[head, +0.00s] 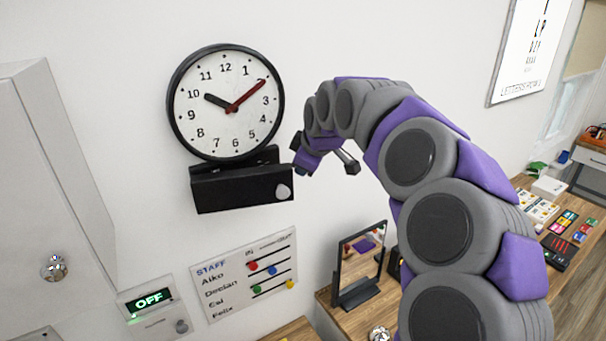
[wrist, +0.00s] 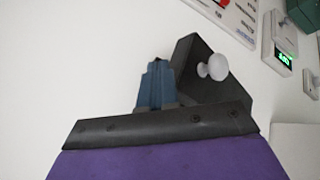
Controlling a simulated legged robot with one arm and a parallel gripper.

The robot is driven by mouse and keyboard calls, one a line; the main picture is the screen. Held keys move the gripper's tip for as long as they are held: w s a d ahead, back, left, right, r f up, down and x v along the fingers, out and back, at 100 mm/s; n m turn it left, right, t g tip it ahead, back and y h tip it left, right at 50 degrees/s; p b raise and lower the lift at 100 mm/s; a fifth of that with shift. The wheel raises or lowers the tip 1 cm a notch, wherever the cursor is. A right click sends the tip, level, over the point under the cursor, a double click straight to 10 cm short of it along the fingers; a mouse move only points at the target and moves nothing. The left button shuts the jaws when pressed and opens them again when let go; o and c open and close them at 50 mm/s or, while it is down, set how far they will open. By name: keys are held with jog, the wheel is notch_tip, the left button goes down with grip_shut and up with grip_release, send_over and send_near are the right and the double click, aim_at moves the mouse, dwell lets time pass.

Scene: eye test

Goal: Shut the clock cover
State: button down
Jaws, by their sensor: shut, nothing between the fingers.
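The round wall clock (head: 205,125) has a black rim, a white face and red and black hands. Just under it is a black cover panel (head: 235,188) with a pale round knob (head: 283,192) at its right end. I cannot tell for sure how far the cover stands open. My gripper (head: 299,169) is shut and empty, just right of the panel's right end, a little above the knob. In the wrist view, my gripper's blue fingers (wrist: 156,84) point toward the wall, beside the dark panel (wrist: 192,58) and its white knob (wrist: 216,67). Contact cannot be made out.
A grey cabinet (head: 50,150) stands at the left. Below are a switch box reading OFF (head: 150,300) and a staff board (head: 245,275). A framed mirror (head: 360,265) stands on a wooden table at the lower right.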

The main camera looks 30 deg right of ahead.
jog(key=shift+w+d+r+p, duration=0.15)
jog(key=shift+w+p, duration=0.25)
jog(key=shift+w, duration=1.05)
jog(key=shift+w+r+p, duration=0.1)
jog(key=shift+w+p, duration=0.3)
jog(key=shift+w, duration=1.05)
